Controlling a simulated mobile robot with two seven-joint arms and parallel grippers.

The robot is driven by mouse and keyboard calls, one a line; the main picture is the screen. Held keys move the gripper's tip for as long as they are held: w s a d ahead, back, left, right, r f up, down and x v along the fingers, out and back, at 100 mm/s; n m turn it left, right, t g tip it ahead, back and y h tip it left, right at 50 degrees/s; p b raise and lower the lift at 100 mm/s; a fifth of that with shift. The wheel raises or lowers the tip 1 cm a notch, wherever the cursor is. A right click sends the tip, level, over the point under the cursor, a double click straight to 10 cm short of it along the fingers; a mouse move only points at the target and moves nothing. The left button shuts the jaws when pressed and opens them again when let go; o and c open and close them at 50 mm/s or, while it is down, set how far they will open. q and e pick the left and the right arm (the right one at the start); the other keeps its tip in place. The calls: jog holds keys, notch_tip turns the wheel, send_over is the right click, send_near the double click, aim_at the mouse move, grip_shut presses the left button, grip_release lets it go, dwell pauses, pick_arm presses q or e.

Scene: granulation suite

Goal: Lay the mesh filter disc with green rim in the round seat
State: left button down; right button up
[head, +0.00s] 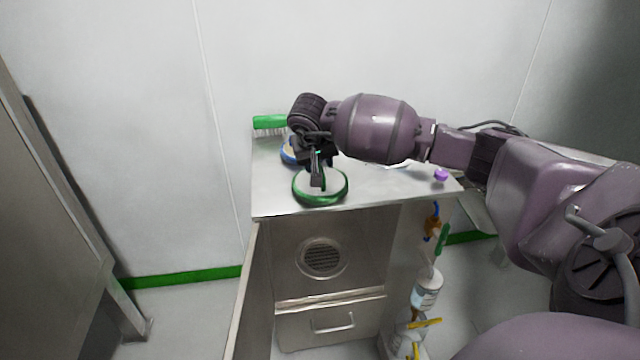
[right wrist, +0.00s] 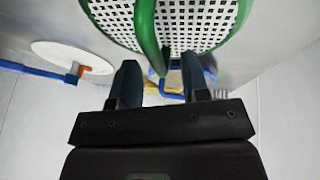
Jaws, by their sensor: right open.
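The mesh filter disc with green rim (head: 342,193) lies on the steel cabinet top, near its front edge. In the right wrist view its white perforated mesh (right wrist: 200,22) and a green handle bar across it show close up. My right gripper (head: 317,184) is over the disc, fingers pointing down. In the wrist view the open fingers (right wrist: 160,82) stand apart on either side of the lower end of the handle bar; contact cannot be told. A round ring with a dark slotted grille (head: 322,257) is in the cabinet front; I cannot tell whether it is the round seat. My left gripper is not in view.
A blue-rimmed disc (head: 287,152) lies behind the green one, partly hidden by my gripper. A green-handled brush (head: 269,122) lies at the back left, a purple knob (head: 440,175) at the right. Bottles (head: 427,288) and hanging tools are beside the cabinet.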

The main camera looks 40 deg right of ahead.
jog(key=shift+f, duration=0.2)
dwell(0.3)
grip_shut()
